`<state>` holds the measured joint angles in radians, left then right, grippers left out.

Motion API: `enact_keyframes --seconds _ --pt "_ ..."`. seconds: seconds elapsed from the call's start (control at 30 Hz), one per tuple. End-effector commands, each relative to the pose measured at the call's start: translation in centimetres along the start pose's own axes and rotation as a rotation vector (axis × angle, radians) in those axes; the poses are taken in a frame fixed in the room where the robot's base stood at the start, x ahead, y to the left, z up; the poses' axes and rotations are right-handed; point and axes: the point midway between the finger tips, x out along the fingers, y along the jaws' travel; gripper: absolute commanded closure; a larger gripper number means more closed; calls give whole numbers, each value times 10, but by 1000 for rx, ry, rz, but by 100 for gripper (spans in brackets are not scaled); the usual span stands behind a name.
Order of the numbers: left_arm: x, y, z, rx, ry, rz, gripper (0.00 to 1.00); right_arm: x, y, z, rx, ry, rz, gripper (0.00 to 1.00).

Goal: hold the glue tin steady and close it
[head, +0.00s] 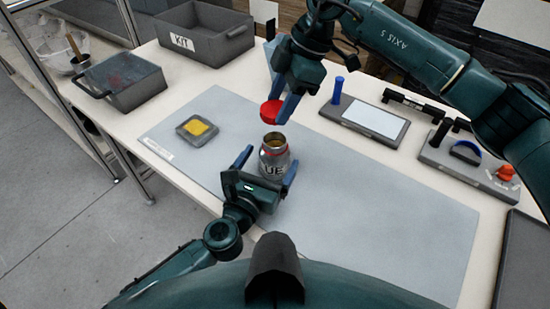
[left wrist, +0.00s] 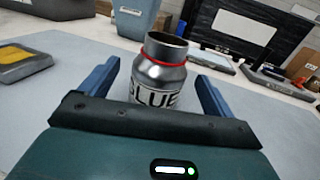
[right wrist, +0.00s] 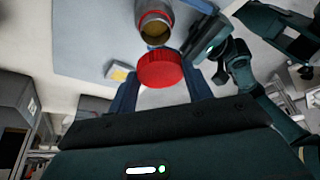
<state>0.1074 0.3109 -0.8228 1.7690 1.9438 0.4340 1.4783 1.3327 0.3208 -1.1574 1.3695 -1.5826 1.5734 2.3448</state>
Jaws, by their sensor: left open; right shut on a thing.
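The glue tin (head: 273,159) is a silver metal can with a red ring at its neck and an open mouth. It stands upright on the grey mat and also shows in the left wrist view (left wrist: 160,75). My left gripper (head: 266,177) is open, with its blue fingers on either side of the tin; gaps show between fingers and tin in the left wrist view. My right gripper (head: 283,108) is shut on the red lid (head: 271,112), held above and behind the tin, apart from it. The lid also shows in the right wrist view (right wrist: 160,69).
A yellow sponge in a grey dish (head: 198,128) lies left of the tin. A KIT bin (head: 204,38) and a lidded grey box (head: 125,80) stand at the back left. A pad with a blue handle (head: 366,119) and a tool board (head: 465,160) are at right. The front mat is clear.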

Motion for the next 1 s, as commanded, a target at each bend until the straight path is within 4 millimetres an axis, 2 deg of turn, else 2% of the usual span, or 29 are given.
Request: enact_keyframes --seconds 0.1,0.3,0.73,1.0 --pt "23 0 1 1 -1 -1 11 0 0 0 0 0 0 71" --pt "46 0 0 0 0 0 11 0 0 0 0 0 0 71" --pt "52 0 0 -1 1 -1 11 0 0 0 0 0 0 71" --pt "52 0 0 -1 1 -1 33 0 0 0 0 0 0 71"
